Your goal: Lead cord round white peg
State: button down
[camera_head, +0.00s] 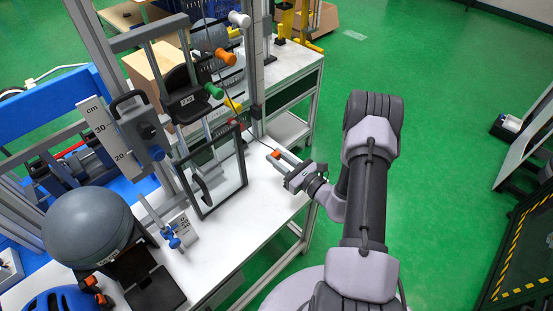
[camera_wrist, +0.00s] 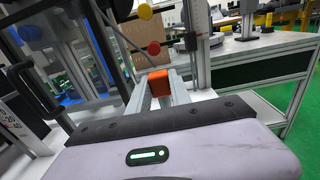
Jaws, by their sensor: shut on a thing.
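The white peg (camera_head: 240,19) sticks out high on the tower in the head view, above the other pegs. My gripper (camera_head: 281,155) is low in front of the tower, well below the white peg, and shut on an orange block (camera_wrist: 160,82), apparently the cord's end piece. The thin dark cord (camera_head: 257,140) runs from the block up and left toward the tower, passing near the red peg (camera_wrist: 153,48). Whether it touches that peg I cannot tell. No cord shows around the white peg, which I do not find in the wrist view.
An orange peg (camera_head: 226,57), a green peg (camera_head: 214,91) and a yellow peg (camera_head: 233,105) stick out below the white one. A framed clear door (camera_head: 243,170) stands left of my gripper. The white bench (camera_head: 262,200) is bare nearby.

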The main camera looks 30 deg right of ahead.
jog(key=shift+r+p, duration=0.5)
jog(key=shift+r, duration=0.45)
jog(key=v, duration=0.7)
jog(key=shift+s+b, duration=0.25)
jog(key=shift+b, duration=0.1)
